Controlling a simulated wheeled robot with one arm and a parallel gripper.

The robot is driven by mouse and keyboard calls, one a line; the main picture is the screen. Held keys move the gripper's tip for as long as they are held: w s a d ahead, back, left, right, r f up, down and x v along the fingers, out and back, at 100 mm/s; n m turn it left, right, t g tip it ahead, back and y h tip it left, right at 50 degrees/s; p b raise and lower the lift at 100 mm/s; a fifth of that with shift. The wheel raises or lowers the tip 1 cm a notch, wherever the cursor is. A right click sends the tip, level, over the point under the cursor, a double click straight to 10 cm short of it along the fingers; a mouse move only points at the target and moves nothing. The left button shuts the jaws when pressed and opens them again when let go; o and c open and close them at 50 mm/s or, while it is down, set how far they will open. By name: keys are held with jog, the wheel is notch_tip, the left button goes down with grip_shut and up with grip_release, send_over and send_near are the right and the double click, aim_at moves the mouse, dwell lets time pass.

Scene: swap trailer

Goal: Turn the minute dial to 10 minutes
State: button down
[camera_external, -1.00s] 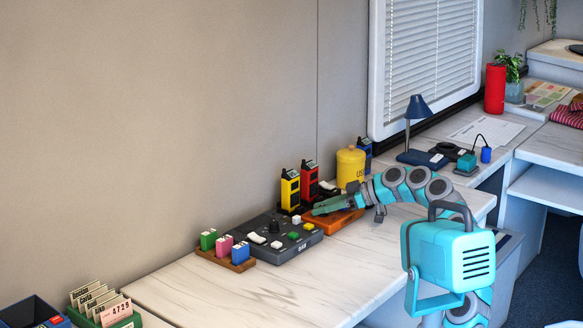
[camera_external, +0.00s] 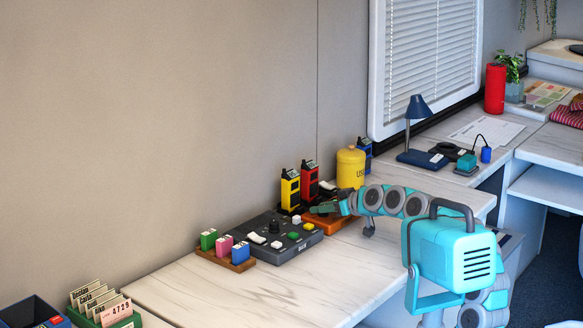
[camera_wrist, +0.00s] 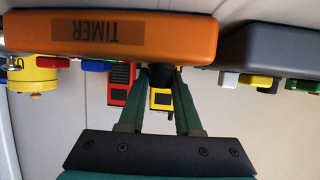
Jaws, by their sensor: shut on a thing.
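The timer is an orange box on the white counter in the external view (camera_external: 338,220). In the wrist view, which shows it upside down, its orange front (camera_wrist: 110,38) carries a TIMER label. A dark knob (camera_wrist: 166,75), the dial, sits on its top at my fingertips. My gripper (camera_wrist: 162,82) has its two dark green fingers on the dial. In the external view my gripper (camera_external: 322,209) is low over the timer. The arm comes in from the right. The dial's marks and pointer do not show in either view.
A dark grey button box (camera_external: 275,240) stands close left of the timer. A yellow radio (camera_external: 290,190) and a red radio (camera_external: 309,180) stand behind. A yellow canister (camera_external: 350,167) is behind to the right. The counter's front (camera_external: 270,292) is clear.

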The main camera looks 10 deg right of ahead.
dwell(0.4)
jog(key=c, duration=0.6)
grip_release()
jog(key=v, duration=0.8)
jog(key=shift+f, duration=0.1)
